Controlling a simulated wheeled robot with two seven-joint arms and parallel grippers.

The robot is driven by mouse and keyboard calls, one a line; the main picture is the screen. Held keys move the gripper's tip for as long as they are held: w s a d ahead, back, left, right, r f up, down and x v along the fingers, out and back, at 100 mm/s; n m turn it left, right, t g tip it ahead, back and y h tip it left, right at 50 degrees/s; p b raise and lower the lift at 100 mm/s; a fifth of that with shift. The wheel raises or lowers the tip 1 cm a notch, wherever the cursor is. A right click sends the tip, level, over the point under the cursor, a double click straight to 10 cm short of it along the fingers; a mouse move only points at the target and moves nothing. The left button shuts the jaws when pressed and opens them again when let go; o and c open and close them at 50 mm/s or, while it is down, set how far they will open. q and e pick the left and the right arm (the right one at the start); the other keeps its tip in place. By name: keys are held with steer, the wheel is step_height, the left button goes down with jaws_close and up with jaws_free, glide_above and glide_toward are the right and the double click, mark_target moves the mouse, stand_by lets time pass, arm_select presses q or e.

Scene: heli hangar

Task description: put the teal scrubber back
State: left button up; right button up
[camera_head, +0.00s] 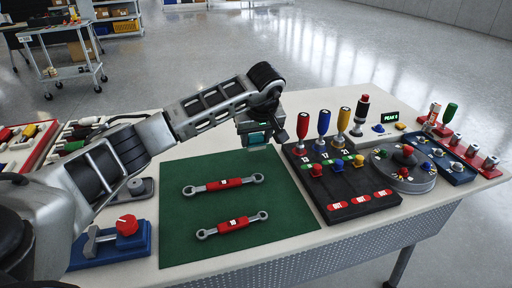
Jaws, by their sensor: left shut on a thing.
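My left arm reaches in from the left, over the green mat. My left gripper (262,130) points down near the mat's far right corner, beside the black tool block. It is shut on a small teal block, which I take to be the teal scrubber (256,139). Only part of the scrubber shows; the gripper hides the rest. I cannot tell whether it touches the table. My right gripper is not in view.
The green mat (180,240) carries two red-labelled wrenches (224,185). The black block (340,203) holds upright red, blue and yellow-handled tools. A round grey turntable (418,184) stands to its right. A blue base with a red knob (127,226) sits left.

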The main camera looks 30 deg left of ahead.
mark_target(257, 144)
arm_select(q)
step_height(257, 144, down, 3)
steer(key=shift+f, duration=0.15)
steer(key=shift+w, duration=0.1)
steer(key=shift+f, duration=0.15)
steer(key=o, duration=1)
steer(key=shift+r, duration=0.45)
steer(key=v, duration=1.1)
steer(key=shift+r+p, duration=0.2)
steer(key=shift+p, duration=0.2)
steer(key=shift+s+f, duration=0.1)
steer(key=shift+s, duration=0.15)
